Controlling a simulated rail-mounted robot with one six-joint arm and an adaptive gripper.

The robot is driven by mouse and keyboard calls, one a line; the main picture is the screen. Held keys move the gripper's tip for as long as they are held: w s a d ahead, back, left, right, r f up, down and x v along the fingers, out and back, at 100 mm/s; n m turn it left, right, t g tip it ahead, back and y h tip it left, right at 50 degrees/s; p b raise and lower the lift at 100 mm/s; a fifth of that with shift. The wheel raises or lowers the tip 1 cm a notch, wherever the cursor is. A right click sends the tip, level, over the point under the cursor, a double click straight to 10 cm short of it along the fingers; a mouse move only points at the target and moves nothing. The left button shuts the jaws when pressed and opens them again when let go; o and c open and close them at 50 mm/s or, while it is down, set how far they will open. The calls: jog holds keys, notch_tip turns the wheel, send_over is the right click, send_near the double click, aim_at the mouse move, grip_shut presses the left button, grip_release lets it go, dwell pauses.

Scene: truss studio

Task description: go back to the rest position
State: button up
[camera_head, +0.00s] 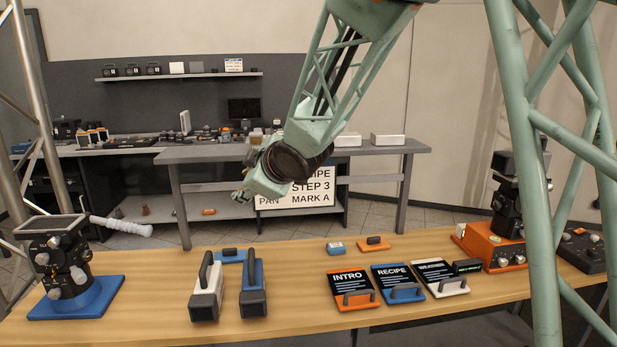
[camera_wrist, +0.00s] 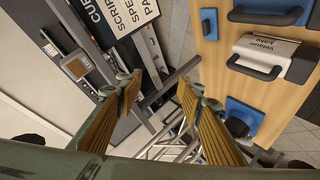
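My gripper (camera_head: 242,194) hangs over the back edge of the wooden table (camera_head: 290,255) in the head view, left of the centre, at the end of my green truss arm. In the wrist view my gripper (camera_wrist: 162,90) is open, with two ribbed orange-brown fingers apart and nothing between them. In the wrist view the wooden table edge shows to the right, apart from the fingers. The gripper's fingertips are small and partly hidden by the wrist in the head view.
On the table stand a blue-based camera device (camera_head: 72,275), two handled blocks (camera_head: 207,290) (camera_head: 253,287), an INTRO card (camera_head: 351,290), a RECIPE card (camera_head: 398,284) and an orange-based device (camera_head: 490,246). A sign (camera_head: 300,190) and grey bench (camera_head: 390,149) stand behind. The table's middle is clear.

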jog(key=s+d+r+m+h, duration=0.25)
jog(key=s+d, duration=0.35)
jog(key=d, duration=0.4)
jog(key=s+d+r+m+g+h, duration=0.1)
jog(key=s+d+m+h, duration=0.15)
jog(key=s+d, duration=0.5)
jog(key=s+d+r+m+h, duration=0.15)
jog(key=s+d+m, duration=0.3)
jog(key=d, duration=0.65)
jog(key=s+d+f+m+g, duration=0.1)
jog(key=s+d+m, duration=0.1)
jog(key=s, duration=1)
jog(key=s+d+f+m+g, duration=0.2)
jog(key=s+d+m, duration=0.1)
jog(key=s, duration=0.9)
jog(key=s+d+f+m+g, duration=0.1)
jog(key=s+d, duration=0.4)
jog(key=s, duration=0.8)
jog(key=shift+f+m+g, duration=0.25)
jog(key=shift+m+g, duration=0.25)
jog(key=shift+m, duration=0.15)
jog(key=shift+h, duration=0.25)
